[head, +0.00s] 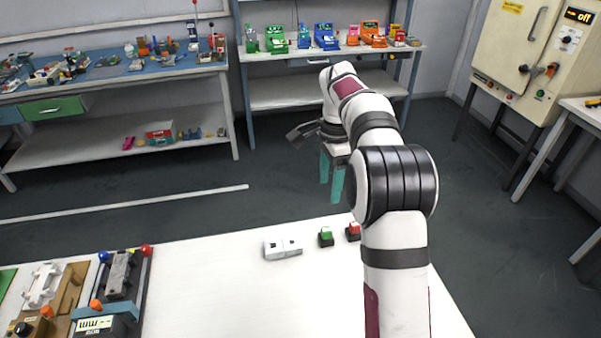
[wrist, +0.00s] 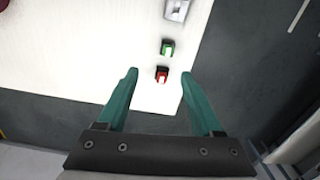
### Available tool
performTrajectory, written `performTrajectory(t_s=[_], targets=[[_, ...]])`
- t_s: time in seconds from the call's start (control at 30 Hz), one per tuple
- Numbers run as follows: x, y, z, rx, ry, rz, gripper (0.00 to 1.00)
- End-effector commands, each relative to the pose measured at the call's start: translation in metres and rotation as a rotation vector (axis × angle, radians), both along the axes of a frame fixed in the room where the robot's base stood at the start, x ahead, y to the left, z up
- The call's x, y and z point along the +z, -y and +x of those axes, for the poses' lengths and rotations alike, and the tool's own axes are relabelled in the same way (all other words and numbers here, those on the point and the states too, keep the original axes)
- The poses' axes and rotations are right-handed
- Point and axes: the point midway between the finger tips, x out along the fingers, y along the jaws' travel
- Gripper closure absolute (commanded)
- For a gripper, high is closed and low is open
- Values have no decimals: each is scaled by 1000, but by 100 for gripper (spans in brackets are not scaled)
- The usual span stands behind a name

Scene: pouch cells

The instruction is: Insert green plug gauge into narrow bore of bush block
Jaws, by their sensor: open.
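The green plug gauge (head: 326,233) stands in a small dark holder on the white table, and it also shows in the wrist view (wrist: 167,47). The bush block (head: 283,248) is a pale block with dark marks on top, left of the green gauge; part of it shows at the top of the wrist view (wrist: 177,9). Its bores are too small to tell apart. My gripper (head: 333,185) has teal fingers that are open and empty, beyond the table's far edge. In the wrist view the gripper (wrist: 157,75) has the red piece and then the green gauge ahead of its fingertips.
A red piece (head: 353,231) in a dark holder stands right of the green gauge, close to my arm. Fixtures (head: 117,275) with coloured knobs crowd the table's left end. The middle of the white table (head: 215,295) is clear. Shelves stand at the back.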

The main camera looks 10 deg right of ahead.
Motion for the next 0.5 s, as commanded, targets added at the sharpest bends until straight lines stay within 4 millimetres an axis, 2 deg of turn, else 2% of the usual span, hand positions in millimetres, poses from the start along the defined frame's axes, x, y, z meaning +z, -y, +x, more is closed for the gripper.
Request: performTrajectory(t_s=[0.03, 0.13, 0.23, 0.4, 0.5], targets=[[-11, 7, 12, -44, -1, -5, 32], [-24, 16, 23, -99, 0, -15, 32], [-45, 17, 24, -109, -3, -16, 32], [-95, 16, 24, -107, -3, -15, 32], [-116, 16, 24, -105, 0, -15, 32]])
